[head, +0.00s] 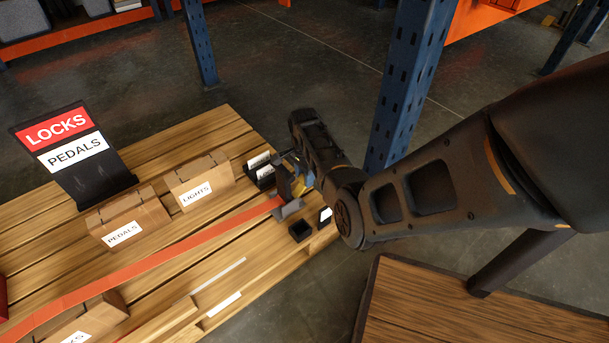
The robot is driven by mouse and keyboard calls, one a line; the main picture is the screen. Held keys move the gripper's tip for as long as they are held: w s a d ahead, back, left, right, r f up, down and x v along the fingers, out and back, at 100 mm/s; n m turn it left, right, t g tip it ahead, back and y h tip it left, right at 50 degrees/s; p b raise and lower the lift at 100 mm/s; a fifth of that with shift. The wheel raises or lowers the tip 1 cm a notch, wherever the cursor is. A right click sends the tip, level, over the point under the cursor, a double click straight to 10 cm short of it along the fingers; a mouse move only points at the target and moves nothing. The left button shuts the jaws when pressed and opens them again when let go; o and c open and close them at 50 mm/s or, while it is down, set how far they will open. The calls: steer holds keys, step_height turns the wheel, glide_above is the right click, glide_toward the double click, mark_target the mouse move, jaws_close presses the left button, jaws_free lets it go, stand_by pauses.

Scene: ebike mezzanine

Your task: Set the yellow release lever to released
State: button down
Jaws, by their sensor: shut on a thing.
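The yellow release lever (301,188) shows as a small yellow patch at the end of the orange strap, by a grey metal buckle (288,209) near the pallet's right edge. My gripper (296,178) reaches down over it from the right, and its jaws are shut at the lever. The gripper and wrist hide most of the lever, so its angle is hard to tell.
The orange strap (150,264) crosses the wooden pallet (215,128). Cardboard boxes marked LIGHTS (205,172) and PEDALS (130,210) stand left of it, beside a LOCKS/PEDALS sign (68,150). A small black bin (301,231) is close below the buckle. A blue rack post (408,80) rises behind my arm.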

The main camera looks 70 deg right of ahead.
mark_target(301, 180)
steer(key=shift+w+a+r+h+p, duration=0.2)
steer(key=shift+a+r+h+p, duration=0.15)
steer(key=shift+p, duration=0.45)
steer(key=shift+f+g, duration=0.25)
steer(key=shift+g, duration=0.05)
steer(key=c, duration=0.7)
jaws_free()
steer(key=r+p, duration=0.1)
steer(key=r, duration=0.1)
steer(key=r+p, duration=0.1)
steer(key=r, duration=0.2)
steer(key=r+p, duration=0.2)
steer(key=r, duration=0.1)
steer(key=shift+w+a, duration=0.2)
steer(key=shift+a, duration=0.1)
steer(key=shift+f, duration=0.1)
